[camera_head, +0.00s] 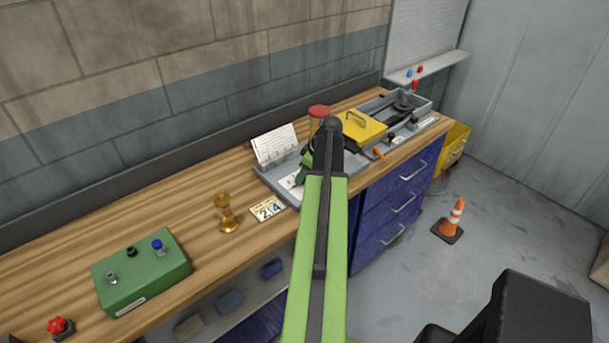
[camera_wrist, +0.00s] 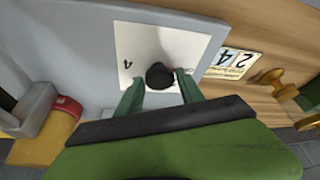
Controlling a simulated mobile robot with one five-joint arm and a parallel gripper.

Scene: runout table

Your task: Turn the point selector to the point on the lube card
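The point selector is a round black knob (camera_wrist: 160,76) on a white plate (camera_wrist: 128,42) on a grey panel, in the wrist view. A "4" is printed on the plate left of the knob, and small lettering on its right is partly hidden. My gripper (camera_wrist: 160,78) has its two green fingers on either side of the knob, very close to it. I cannot tell whether they touch it. The lube card (camera_head: 267,208) lies on the bench and shows "2 4". It also shows in the wrist view (camera_wrist: 233,64). In the head view my arm hides the knob.
A brass piece (camera_head: 227,214) stands left of the card. A green box with knobs (camera_head: 142,275) and a red valve knob (camera_head: 57,325) are farther left. A yellow-lidded grey tray (camera_head: 362,127) lies beyond my gripper. A cone (camera_head: 452,218) stands on the floor.

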